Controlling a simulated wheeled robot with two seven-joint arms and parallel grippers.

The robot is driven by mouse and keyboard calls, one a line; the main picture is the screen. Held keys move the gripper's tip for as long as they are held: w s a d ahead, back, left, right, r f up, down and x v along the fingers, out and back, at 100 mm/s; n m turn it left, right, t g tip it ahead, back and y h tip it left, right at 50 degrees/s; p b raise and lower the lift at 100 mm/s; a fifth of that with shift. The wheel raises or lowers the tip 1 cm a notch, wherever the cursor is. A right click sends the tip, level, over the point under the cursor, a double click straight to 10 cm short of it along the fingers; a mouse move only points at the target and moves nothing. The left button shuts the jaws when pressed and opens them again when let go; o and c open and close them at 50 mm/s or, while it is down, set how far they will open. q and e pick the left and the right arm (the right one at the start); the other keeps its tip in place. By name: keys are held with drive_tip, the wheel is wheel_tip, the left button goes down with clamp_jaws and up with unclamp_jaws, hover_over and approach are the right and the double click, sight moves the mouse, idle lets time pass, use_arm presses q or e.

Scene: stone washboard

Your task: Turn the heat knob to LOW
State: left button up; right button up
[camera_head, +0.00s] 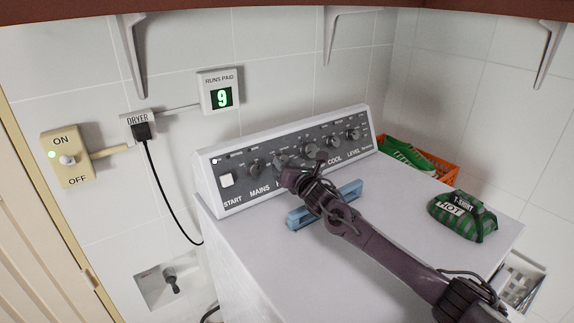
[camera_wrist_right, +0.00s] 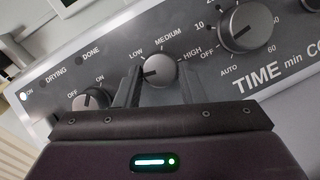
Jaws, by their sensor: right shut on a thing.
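The heat knob (camera_wrist_right: 160,72) is a round silver-grey knob on the dryer's dark control panel, with LOW, MEDIUM and HIGH printed around it in the right wrist view. A dark mark on its face points left, near the LOW side; its exact alignment is hard to read. My right gripper (camera_wrist_right: 157,88) is shut on the knob, one finger on each side. In the head view my right gripper (camera_head: 284,167) reaches the panel and hides the heat knob and its label. My left gripper is not in view.
The mains knob (camera_wrist_right: 92,97) is close left of the fingers, and the time knob (camera_wrist_right: 245,27) is to the right. An orange basket (camera_head: 447,173) stands behind.

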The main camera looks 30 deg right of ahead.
drive_tip(key=m+h, duration=0.1)
drive_tip(key=m, duration=0.1)
drive_tip(key=m+p, duration=0.1)
drive_tip(key=m+g+h, duration=0.1)
drive_tip(key=m, duration=0.1)
drive_tip(key=shift+a+r+m+h+p, duration=0.25)
drive_tip(key=shift+m+h+p, duration=0.05)
drive_tip(key=shift+p, duration=0.05)
drive_tip(key=shift+w+a+r+m+g+h+p, duration=0.1)
drive_tip(key=shift+m+g+h+p, duration=0.4)
drive_tip(key=shift+m, duration=0.9)
drive_tip(key=shift+m+g+h+p, duration=0.2)
drive_tip(key=shift+m+g+p, duration=0.6)
drive_tip(key=shift+m, duration=0.6)
drive_tip(key=o, duration=1)
drive_tip(key=shift+b+v, duration=0.7)
drive_tip(key=shift+v, duration=3.25)
